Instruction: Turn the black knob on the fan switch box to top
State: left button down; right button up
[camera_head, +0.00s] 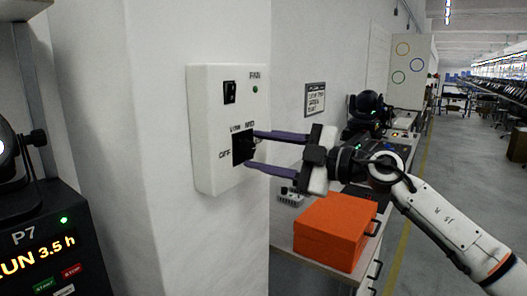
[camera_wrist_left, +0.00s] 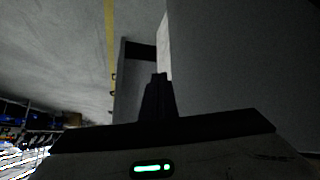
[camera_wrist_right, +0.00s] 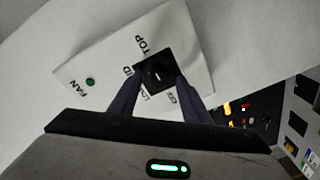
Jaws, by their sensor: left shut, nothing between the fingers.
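The white fan switch box (camera_head: 213,130) hangs on a pillar, with OFF, LOW and MID labels readable in the head view. Its black knob (camera_head: 242,147) is partly behind my right gripper (camera_head: 251,149). In the right wrist view the knob (camera_wrist_right: 158,75) has a small white mark, and TOP is readable beside it; which label the knob points to is unclear. My right gripper (camera_wrist_right: 159,79) has its purple fingers apart, one on each side of the knob; contact is not clear. My left gripper (camera_wrist_left: 159,76) is shut and empty, away from the box.
An orange box (camera_head: 325,232) stands on a bench to the right, below my right forearm. A black machine with a lit display (camera_head: 40,245) is at the lower left. A small sign (camera_head: 316,98) hangs on the wall behind. The aisle (camera_head: 450,180) at the right is open floor.

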jog(key=b+v, duration=0.2)
jog(key=v, duration=0.8)
jog(key=shift+d, duration=0.15)
